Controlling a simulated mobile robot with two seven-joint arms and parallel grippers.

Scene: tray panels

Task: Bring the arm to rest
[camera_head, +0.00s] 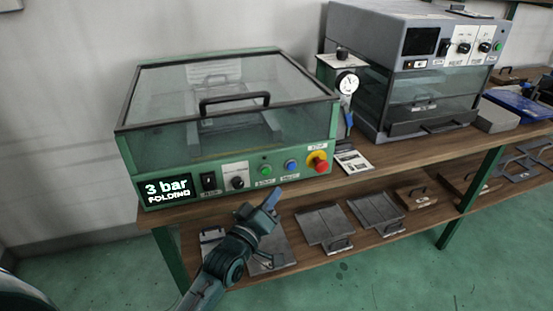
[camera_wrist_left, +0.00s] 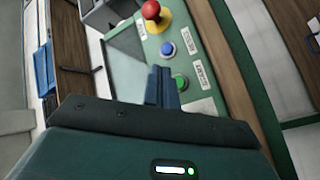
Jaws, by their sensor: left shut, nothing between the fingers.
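My left gripper (camera_head: 272,197) is in front of the green machine's control panel in the head view, a little below the green and blue buttons. Its fingers are closed together with nothing between them. In the left wrist view the shut fingertips (camera_wrist_left: 161,76) appear beside the green button (camera_wrist_left: 179,82) and the blue button (camera_wrist_left: 167,48). I cannot tell whether they touch the panel. My right gripper is not in view.
The machine stands on a wooden bench (camera_head: 375,173) with a lower shelf of flat metal panels (camera_head: 324,226). A pressure gauge unit (camera_head: 346,83) and a grey machine (camera_head: 410,75) stand to the right. A red stop knob (camera_head: 319,162) is on the panel. Green floor (camera_head: 370,285) in front is clear.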

